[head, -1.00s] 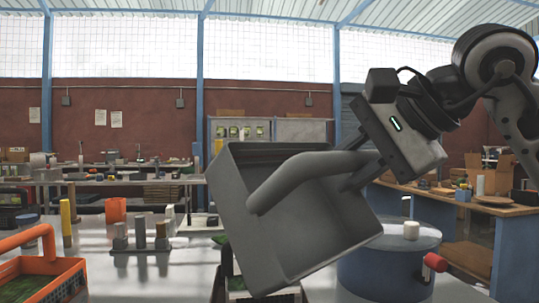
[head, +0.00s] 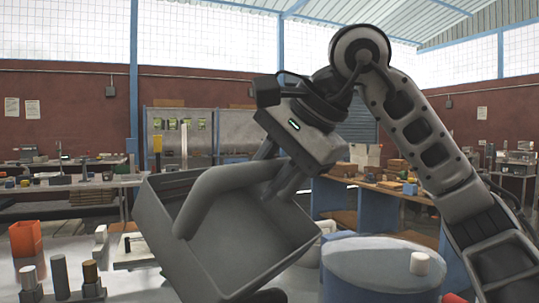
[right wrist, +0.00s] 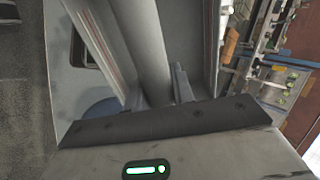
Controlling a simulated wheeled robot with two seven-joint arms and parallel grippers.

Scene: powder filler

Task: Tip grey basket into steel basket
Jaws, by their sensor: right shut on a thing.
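The grey basket (head: 253,244) is in the middle of the head view, held up in the air and tilted, with its open side partly toward me. My right gripper (head: 277,176) is shut on its thick grey handle (head: 212,196). In the right wrist view my right gripper's fingers (right wrist: 157,92) sit on either side of the handle (right wrist: 138,40). What I can see of the basket's inside looks empty; its lower part is cut off or hidden. I cannot make out the steel basket. My left gripper is not in view.
A blue drum (head: 375,268) with a white knob (head: 419,263) stands right of the basket. Several posts (head: 60,275) stand on the bench at lower left, near an orange bin (head: 26,238). Shelves and a wooden-topped workbench (head: 385,184) are farther back.

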